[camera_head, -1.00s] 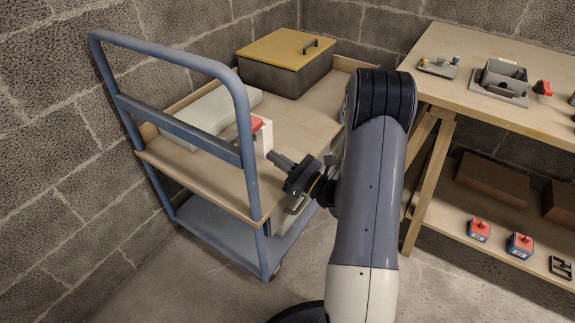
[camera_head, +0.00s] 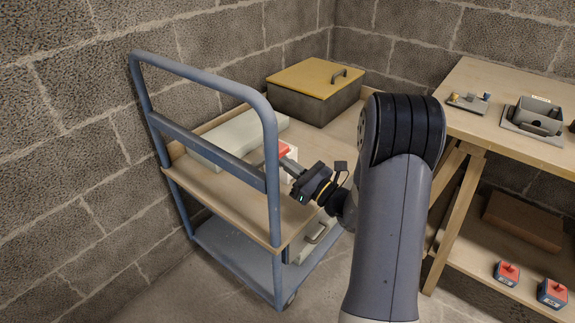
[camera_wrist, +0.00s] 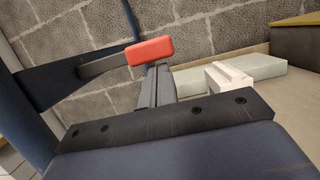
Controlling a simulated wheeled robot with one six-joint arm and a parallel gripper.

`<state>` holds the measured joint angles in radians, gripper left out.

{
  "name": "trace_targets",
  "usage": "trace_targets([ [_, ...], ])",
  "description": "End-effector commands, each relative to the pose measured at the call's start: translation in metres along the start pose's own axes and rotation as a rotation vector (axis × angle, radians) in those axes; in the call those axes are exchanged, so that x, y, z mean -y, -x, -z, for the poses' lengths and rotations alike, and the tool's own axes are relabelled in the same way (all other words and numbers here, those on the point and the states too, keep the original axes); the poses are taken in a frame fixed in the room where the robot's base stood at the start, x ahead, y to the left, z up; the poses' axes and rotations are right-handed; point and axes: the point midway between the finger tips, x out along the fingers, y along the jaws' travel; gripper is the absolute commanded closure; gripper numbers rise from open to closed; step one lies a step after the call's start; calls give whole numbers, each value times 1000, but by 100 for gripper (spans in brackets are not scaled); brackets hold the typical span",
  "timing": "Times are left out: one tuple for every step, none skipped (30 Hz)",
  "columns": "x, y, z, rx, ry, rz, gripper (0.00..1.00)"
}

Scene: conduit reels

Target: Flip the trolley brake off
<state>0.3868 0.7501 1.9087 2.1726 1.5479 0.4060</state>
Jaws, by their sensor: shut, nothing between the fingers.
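The trolley (camera_head: 262,130) has a blue tube frame and wooden top deck. Its brake lever shows in the wrist view as a grey bar (camera_wrist: 104,65) ending in a red pad (camera_wrist: 150,50), reaching right from the blue frame. In the head view the red pad (camera_head: 284,149) shows just behind the frame's near post. My gripper (camera_head: 288,164) is shut and empty, pointing at the lever. In the wrist view its closed fingers (camera_wrist: 158,78) end just below the red pad. I cannot tell whether they touch it. The lever's pivot is not clear.
The deck carries a pale slab (camera_head: 237,138), a white block (camera_wrist: 228,76) and a yellow-lidded box (camera_head: 315,88). A wooden workbench (camera_head: 490,88) stands at the right. A block wall closes off the back and left. Bare floor (camera_head: 190,290) lies in front.

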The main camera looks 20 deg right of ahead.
Motion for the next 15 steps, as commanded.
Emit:
trace_targets([
  [0, 0, 0, 0, 1, 0, 100],
  [0, 0, 0, 0, 3, -1, 100],
  [0, 0, 0, 0, 6, -2, 100],
  [0, 0, -1, 0, 10, -2, 100],
  [1, 0, -1, 0, 16, -4, 100],
  [1, 0, -2, 1, 25, -6, 100],
  [1, -1, -3, 1, 33, -8, 100],
  [2, -1, -4, 1, 40, -10, 100],
  [2, -1, -4, 1, 48, -11, 100],
  [2, -1, -5, 1, 52, -12, 100],
  [2, -1, -5, 1, 55, -13, 100],
  [2, -2, -6, 1, 61, -14, 100],
  [2, -2, -6, 1, 65, -15, 100],
  [2, -2, -6, 1, 69, -16, 100],
  [3, -2, -7, 1, 75, -18, 100],
])
